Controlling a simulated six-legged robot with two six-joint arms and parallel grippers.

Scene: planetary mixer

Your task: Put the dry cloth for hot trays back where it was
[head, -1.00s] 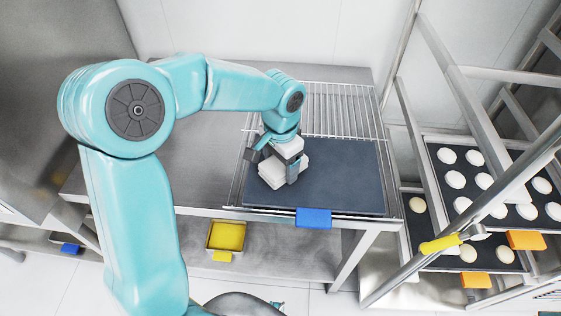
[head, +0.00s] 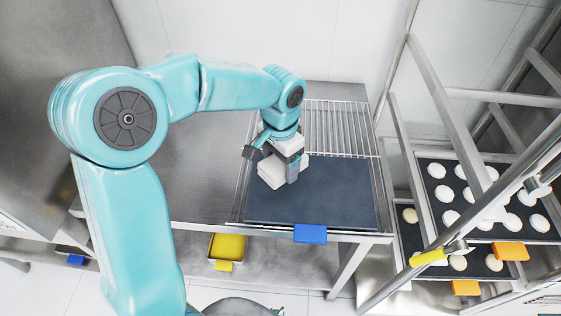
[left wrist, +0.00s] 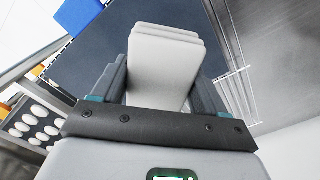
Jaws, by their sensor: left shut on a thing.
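The dry cloth is a white folded stack (head: 271,172). It is at the left part of a dark flat tray (head: 330,200) that lies on a wire rack on the steel table. My left gripper (head: 283,168) points down and is shut on the cloth. In the left wrist view the cloth (left wrist: 163,62) sits between the two fingers, with the dark tray behind it. I cannot tell whether the cloth touches the tray. My right gripper is not in view.
The wire rack (head: 335,125) shows bare behind the tray. A blue tab (head: 310,234) is at the tray's front edge. The steel table (head: 195,195) is clear to the left. A rack with dough trays (head: 475,200) stands at the right. A yellow bin (head: 228,247) is on the lower shelf.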

